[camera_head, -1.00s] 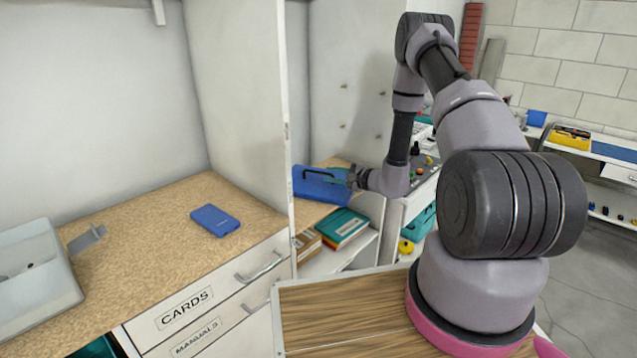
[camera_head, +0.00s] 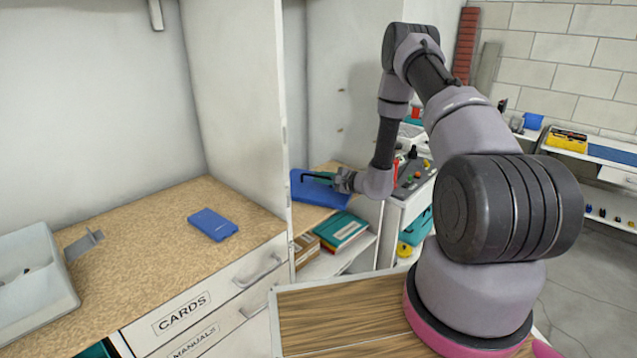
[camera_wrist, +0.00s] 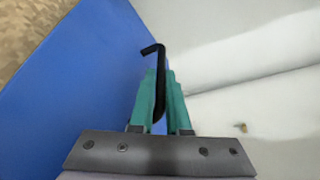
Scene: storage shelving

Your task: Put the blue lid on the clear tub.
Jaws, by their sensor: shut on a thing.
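My gripper (camera_head: 335,181) is in the shelf bay right of the white upright panel; its teal fingers (camera_wrist: 160,95) are shut on a thin black L-shaped bar (camera_wrist: 159,70). The bar's bent end points away from my wrist, over or beside a large flat blue piece (camera_head: 322,194), which may be the lid. The blue piece fills the left of the wrist view (camera_wrist: 75,85); whether it touches the bar or fingers I cannot tell. A smaller flat blue piece (camera_head: 213,224) lies on the left counter. I make out no certain clear tub; a pale open container (camera_head: 45,265) stands at far left.
The white upright panel (camera_head: 245,100) divides the speckled counter (camera_head: 150,245) from the bay. Teal and brown boxes (camera_head: 340,230) sit below the gripper. A control box with knobs (camera_head: 412,175) stands to its right. The counter's middle is mostly bare.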

